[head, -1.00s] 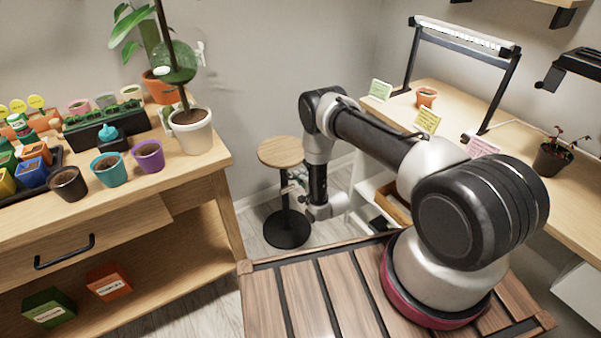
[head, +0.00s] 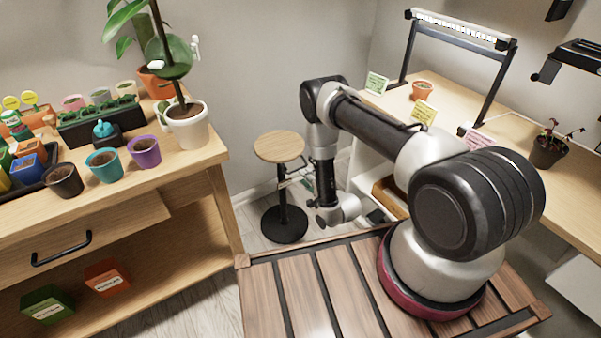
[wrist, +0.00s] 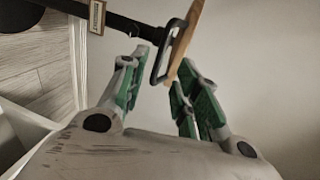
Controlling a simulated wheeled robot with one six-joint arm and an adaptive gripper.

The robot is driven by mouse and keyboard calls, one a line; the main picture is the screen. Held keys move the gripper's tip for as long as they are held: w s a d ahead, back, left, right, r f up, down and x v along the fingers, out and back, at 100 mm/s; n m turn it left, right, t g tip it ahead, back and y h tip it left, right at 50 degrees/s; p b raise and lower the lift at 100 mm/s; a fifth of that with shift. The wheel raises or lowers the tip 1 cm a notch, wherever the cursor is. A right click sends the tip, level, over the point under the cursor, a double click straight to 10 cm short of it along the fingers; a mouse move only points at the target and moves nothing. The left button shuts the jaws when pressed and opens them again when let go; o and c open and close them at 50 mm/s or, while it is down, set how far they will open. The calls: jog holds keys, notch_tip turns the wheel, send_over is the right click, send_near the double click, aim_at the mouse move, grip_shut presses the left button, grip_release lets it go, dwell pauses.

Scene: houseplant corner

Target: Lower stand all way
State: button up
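The stand has a round wooden top (head: 279,146), a black post and a round black base (head: 284,224); it is upright on the floor. In the wrist view it lies sideways: the wooden top (wrist: 185,40) is edge-on, the black post (wrist: 120,22) runs left from it, and a black loop handle (wrist: 172,52) sits just under the top. My gripper (wrist: 161,66) is open, its green-padded fingers on either side of the handle's near end. I cannot tell whether they touch it. In the head view my gripper (head: 297,178) is beside the post, small and partly hidden by my arm.
A wooden bench (head: 190,165) with several pots stands close left of the stand. A desk (head: 400,100) with a lamp frame is at right, with an open drawer (head: 388,197) below it. A pale plate (wrist: 97,17) is on the post. The wall is behind.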

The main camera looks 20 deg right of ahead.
jog(key=v, duration=0.4)
jog(key=shift+s+r, duration=0.1)
jog(key=shift+s, duration=0.1)
